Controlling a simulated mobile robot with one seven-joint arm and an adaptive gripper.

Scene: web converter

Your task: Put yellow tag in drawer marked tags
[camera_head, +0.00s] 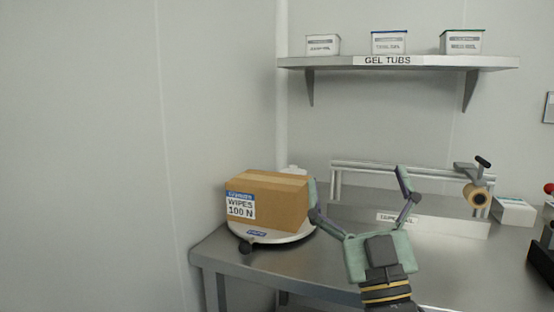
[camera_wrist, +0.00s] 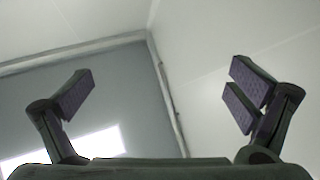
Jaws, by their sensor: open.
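My gripper (camera_head: 358,193) is open and empty, raised above the steel bench in the head view. Its two fingers are spread wide; the left finger overlaps the right edge of a cardboard box in the picture, and I cannot tell whether they touch. In the wrist view the open fingers (camera_wrist: 165,95) have only bare walls and ceiling beyond them. No yellow tag and no drawer marked tags show in either view.
The cardboard box (camera_head: 283,202), labelled wipes, sits on a round scale (camera_head: 297,237) at the bench's left end. Tubs (camera_head: 389,43) stand on a wall shelf (camera_head: 490,62). A roll (camera_head: 476,195) and a white box (camera_head: 513,211) are at right. The steel bench (camera_head: 240,262) is bare in front.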

